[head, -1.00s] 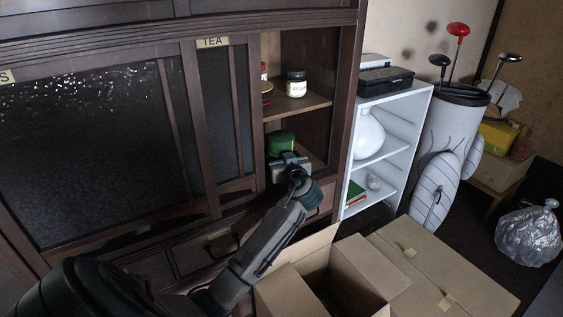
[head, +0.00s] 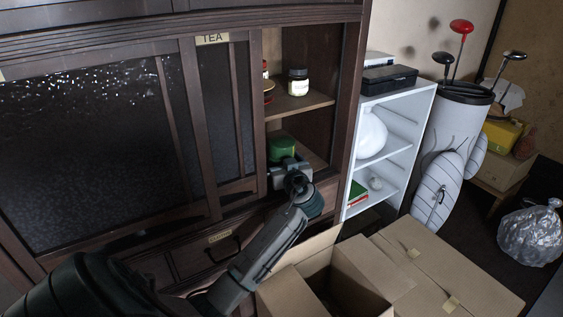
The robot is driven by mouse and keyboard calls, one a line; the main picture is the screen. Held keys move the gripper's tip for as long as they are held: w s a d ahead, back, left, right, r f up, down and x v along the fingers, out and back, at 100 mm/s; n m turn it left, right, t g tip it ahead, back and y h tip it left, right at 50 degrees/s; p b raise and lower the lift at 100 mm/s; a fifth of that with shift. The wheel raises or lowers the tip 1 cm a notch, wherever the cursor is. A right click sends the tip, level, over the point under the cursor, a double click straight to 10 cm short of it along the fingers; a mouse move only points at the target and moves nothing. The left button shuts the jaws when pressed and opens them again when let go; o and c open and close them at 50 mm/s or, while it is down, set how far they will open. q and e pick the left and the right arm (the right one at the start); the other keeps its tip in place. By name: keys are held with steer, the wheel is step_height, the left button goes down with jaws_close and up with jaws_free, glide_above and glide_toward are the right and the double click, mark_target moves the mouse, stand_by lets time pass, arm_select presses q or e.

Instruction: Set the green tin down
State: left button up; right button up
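The green tin (head: 281,148) is in the lower compartment of the cabinet's open right side, below the middle shelf. My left gripper (head: 286,163) reaches in from the front and appears shut on the tin. The gripper's body hides the tin's lower part and the fingertips, so I cannot tell whether its base touches the compartment floor. The bare board (head: 313,161) of this compartment shows to the right of the tin. My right gripper is not in view.
A small jar (head: 298,82) and red items stand on the middle shelf (head: 300,106) above. The sliding door marked TEA (head: 222,110) borders the opening on the left. Open cardboard boxes (head: 345,285) stand below, and a white shelf unit (head: 405,120) is to the right.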

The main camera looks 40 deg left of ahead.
arm_select(q)
steer(key=v, duration=1.2)
stand_by(0.4)
